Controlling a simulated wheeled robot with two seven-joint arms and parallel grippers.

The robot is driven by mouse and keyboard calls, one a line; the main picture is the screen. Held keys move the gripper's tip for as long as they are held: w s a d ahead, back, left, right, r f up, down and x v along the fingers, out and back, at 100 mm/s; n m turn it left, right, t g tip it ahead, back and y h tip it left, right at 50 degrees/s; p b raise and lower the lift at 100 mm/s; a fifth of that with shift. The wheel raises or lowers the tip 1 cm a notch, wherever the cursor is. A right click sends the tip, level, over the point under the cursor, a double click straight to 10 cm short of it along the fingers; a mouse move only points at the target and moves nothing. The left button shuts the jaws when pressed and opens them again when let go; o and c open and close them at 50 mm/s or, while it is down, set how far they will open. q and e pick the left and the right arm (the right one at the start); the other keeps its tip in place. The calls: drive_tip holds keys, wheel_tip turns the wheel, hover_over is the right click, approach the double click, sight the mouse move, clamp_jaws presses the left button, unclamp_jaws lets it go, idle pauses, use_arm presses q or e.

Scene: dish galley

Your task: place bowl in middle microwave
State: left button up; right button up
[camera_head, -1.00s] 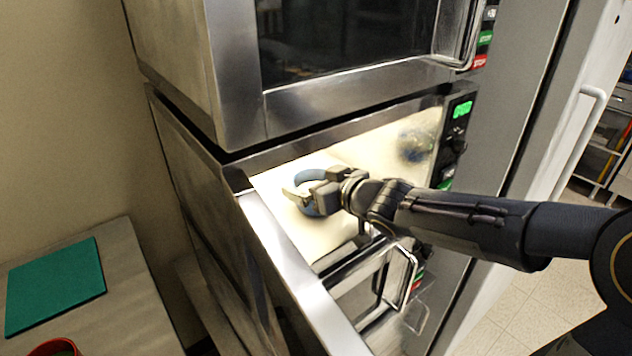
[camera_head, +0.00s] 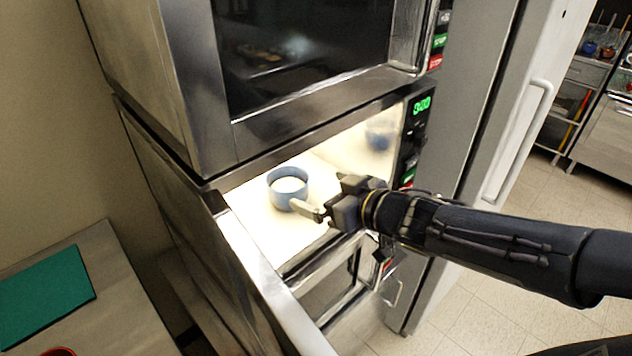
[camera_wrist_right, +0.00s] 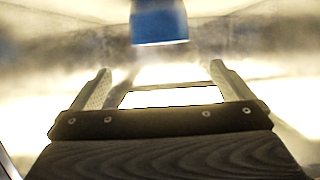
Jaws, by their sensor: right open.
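The blue bowl (camera_head: 287,192) stands upright on the lit floor of the middle microwave (camera_head: 262,222), whose door is open. My right gripper (camera_head: 326,200) is at the microwave's opening, open and empty, to the right of the bowl and apart from it. In the right wrist view the bowl (camera_wrist_right: 159,22) shows at the top, beyond the two spread fingers (camera_wrist_right: 160,88), with a gap between. My left gripper is not in view.
The upper microwave (camera_head: 300,60) is closed just above the opening. The open door (camera_head: 262,275) reaches toward the front. A counter with a green board (camera_head: 45,297) and part of a red dish (camera_head: 60,352) is at lower left. A tall door with a white handle (camera_head: 520,140) stands right.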

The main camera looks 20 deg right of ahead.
drive_tip(key=s+d+f+m+g+h, duration=0.3)
drive_tip(key=s+d+m+h, duration=0.25)
drive_tip(key=s+d, duration=0.2)
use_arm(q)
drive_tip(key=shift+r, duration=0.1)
use_arm(e)
drive_tip(key=s+a+f+g+y, duration=0.2)
drive_tip(key=s+a, duration=0.1)
drive_tip(key=s, duration=0.4)
drive_tip(key=s+a+f+g+y, duration=0.2)
drive_tip(key=s+a+g, duration=0.1)
drive_tip(key=s, duration=0.4)
drive_tip(key=shift+a+f+m, duration=0.3)
drive_tip(key=shift+a+m, duration=0.05)
drive_tip(key=shift+a, duration=0.45)
drive_tip(key=shift+s+d, duration=0.1)
